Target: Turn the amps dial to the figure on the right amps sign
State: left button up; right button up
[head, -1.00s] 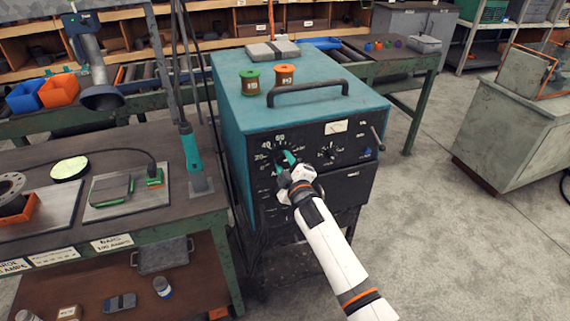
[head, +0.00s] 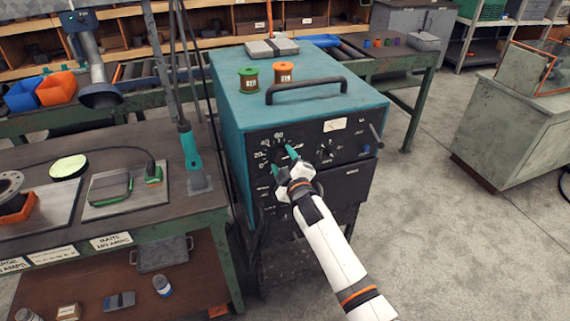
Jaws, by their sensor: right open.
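The teal welding machine (head: 238,112) stands in the middle with a black front panel. Its amps dial (head: 279,156) is at the panel's upper left, ringed by white figures such as 40 and 60. The dial's pointer is too small and covered to read. My right gripper (head: 283,160) is open at the dial, its teal fingers spread to either side; I cannot tell whether they touch it. The right amps sign (head: 111,241) is on the bench's front edge and seems to read 100 AMPS, though blurred. My left gripper is out of view.
Other signs (head: 52,255) line the same bench edge (head: 175,223). A smaller knob (head: 325,151) and a lever (head: 376,134) are right of the dial. Two spools (head: 283,72) and a black handle (head: 307,87) are on top. Clear floor lies to the right.

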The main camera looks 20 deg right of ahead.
jog(key=shift+s+f, duration=0.1)
jog(key=shift+s, duration=0.5)
jog(key=s+b, duration=0.2)
jog(key=s, duration=0.9)
jog(key=shift+d, duration=0.2)
jog(key=shift+w, duration=0.1)
jog(key=s+f+m+g, duration=0.1)
jog(key=s+f+g, duration=0.3)
jog(key=f, duration=0.8)
jog(key=s+f+m+g, duration=0.2)
jog(key=s+f, duration=0.3)
jog(key=f, duration=0.7)
jog(key=s+f+m+g, duration=0.1)
jog(key=s+f+g, duration=0.3)
jog(key=f, duration=0.8)
jog(key=s+d+f+m+g, duration=0.1)
jog(key=s+f, duration=0.5)
jog(key=s, duration=0.6)
jog(key=s+d+f+m+g, duration=0.1)
jog(key=s+f+m+g, duration=0.1)
jog(key=s+f, duration=0.5)
jog(key=s+d+f+m+g, duration=0.1)
jog(key=s+f+g, duration=0.3)
jog(key=s, duration=1.3)
notch_tip(320, 180, down, 2)
jog(key=shift+f+m+h, duration=0.15)
jog(key=shift+m+h, duration=0.15)
jog(key=shift+m, duration=0.2)
